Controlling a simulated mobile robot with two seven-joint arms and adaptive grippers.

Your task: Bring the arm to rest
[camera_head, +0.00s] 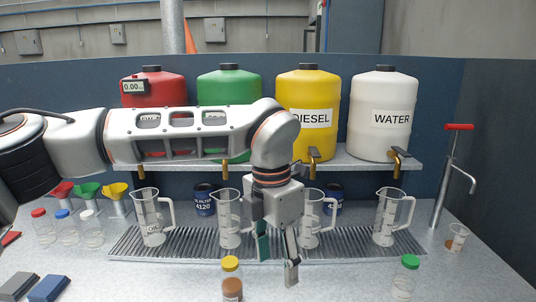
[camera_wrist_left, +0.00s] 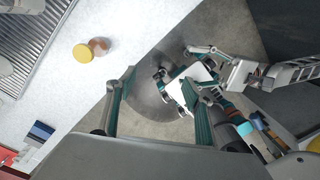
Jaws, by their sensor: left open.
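My left gripper (camera_head: 277,258) hangs pointing down in front of the drip grate, near the middle of the head view. Its two fingers are apart with nothing between them. In the left wrist view its fingers (camera_wrist_left: 156,108) are also spread and empty, with floor and parts of my own body beyond. The left arm reaches in from the left across the red and green tanks and hides part of them. The right arm is out of the head view; a grey arm at the upper right of the left wrist view seems to be mine, its jaws unclear.
A yellow-lidded jar (camera_head: 231,279) with brown contents stands just left of the gripper. A green-lidded jar (camera_head: 405,277) stands further right. Clear jugs (camera_head: 388,218) stand along the grate (camera_head: 345,242) below the tanks. A red-handled pump (camera_head: 450,180) stands at the right.

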